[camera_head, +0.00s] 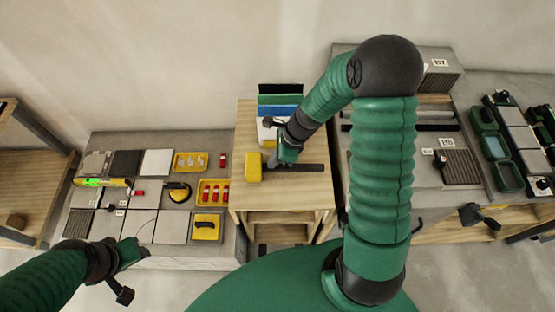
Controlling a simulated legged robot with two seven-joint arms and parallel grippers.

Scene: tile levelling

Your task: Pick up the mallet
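The mallet has a yellow head (253,167) and a dark handle (312,167) pointing right. It lies on the wooden table (245,202) in the middle. My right gripper (279,162) is over the handle, just right of the head. Its fingers are small and partly hidden by my wrist, so I cannot tell whether they are around the handle or only above it. My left gripper (143,252) is at the lower left, by the front edge of the left bench, far from the mallet.
The left bench (150,261) holds tiles, a green-lit yellow level (102,182), a suction cup (178,191) and yellow trays (190,161). Upright coloured folders (280,99) stand behind the mallet. The right bench holds tiles and a ridged plate (457,167). The table's front is clear.

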